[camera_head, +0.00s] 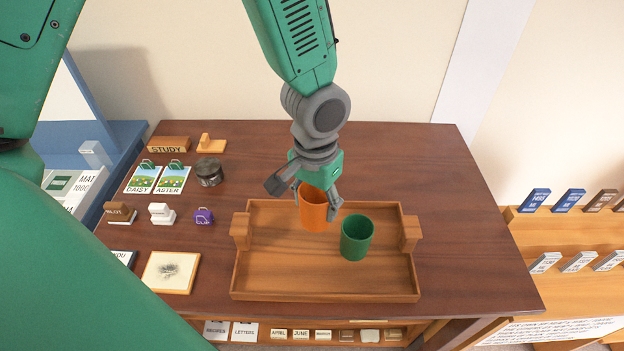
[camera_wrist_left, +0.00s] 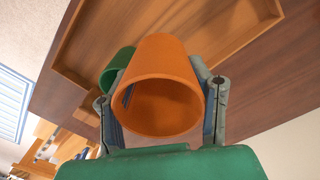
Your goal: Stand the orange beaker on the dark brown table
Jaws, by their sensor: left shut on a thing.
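The orange beaker (camera_head: 313,212) is between the fingers of my left gripper (camera_head: 317,202), over the back middle of the wooden tray (camera_head: 325,296). The gripper is shut on it. In the left wrist view the beaker (camera_wrist_left: 162,85) shows its open mouth, with a finger on each side. I cannot tell whether its base touches the tray floor. The dark brown table (camera_head: 450,205) carries the tray. A green beaker (camera_head: 356,238) stands in the tray, right of the orange one. My right gripper is not in view.
Left on the table are a dark round tin (camera_head: 209,171), picture cards (camera_head: 158,180), a purple block (camera_head: 203,216), stamps and a framed picture (camera_head: 171,272). The table right of the tray and behind it is clear. Shelves with small boxes (camera_head: 568,201) stand at right.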

